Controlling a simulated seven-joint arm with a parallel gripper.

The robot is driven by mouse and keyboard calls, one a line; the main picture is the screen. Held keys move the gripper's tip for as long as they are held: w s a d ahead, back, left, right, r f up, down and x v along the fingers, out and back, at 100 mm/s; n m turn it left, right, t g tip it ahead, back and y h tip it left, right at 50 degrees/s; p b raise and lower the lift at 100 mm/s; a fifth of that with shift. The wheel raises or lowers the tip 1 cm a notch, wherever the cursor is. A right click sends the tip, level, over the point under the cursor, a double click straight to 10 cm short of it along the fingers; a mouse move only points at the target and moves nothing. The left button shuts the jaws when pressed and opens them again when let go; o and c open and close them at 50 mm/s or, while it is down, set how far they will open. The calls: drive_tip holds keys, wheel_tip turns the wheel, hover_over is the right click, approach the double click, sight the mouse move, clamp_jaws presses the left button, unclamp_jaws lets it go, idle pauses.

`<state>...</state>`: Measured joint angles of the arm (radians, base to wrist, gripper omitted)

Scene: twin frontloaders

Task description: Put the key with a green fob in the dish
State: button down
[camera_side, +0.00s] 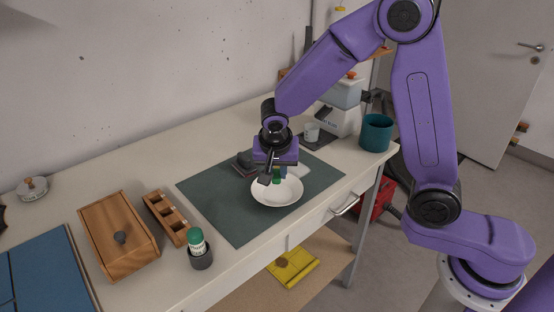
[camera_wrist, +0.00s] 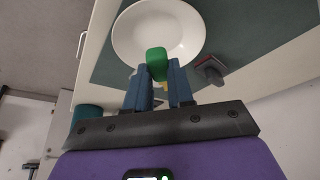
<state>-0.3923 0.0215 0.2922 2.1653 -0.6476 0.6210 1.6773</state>
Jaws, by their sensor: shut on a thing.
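The key with a green fob is between my gripper's fingers; the green fob (camera_wrist: 156,62) sticks out past the fingertips in the wrist view, with a small yellowish part behind it. My gripper (camera_wrist: 158,78) is shut on it. In the side view the green fob (camera_side: 277,179) shows small, just below my gripper (camera_side: 271,176). The white round dish (camera_side: 277,203) lies on the dark green mat, and looks empty. In the wrist view the dish (camera_wrist: 135,35) is beyond the fob, which overlaps its near rim. I cannot tell the exact height of the fob above the dish.
The mat (camera_side: 217,205) is mostly clear. A dark reddish block-like object (camera_side: 245,162) lies behind the dish. A green-capped bottle in a dark cup (camera_side: 200,252), a wooden organizer (camera_side: 166,217) and a wooden box (camera_side: 119,236) stand left; a teal pot (camera_side: 376,133) stands right.

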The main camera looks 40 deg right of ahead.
drive_tip(key=shift+f, duration=2.95)
drive_tip(key=c, duration=0.9)
unclamp_jaws()
drive_tip(key=shift+r, duration=0.1)
drive_tip(key=shift+r, duration=3.45)
drive_tip(key=shift+s, duration=0.1)
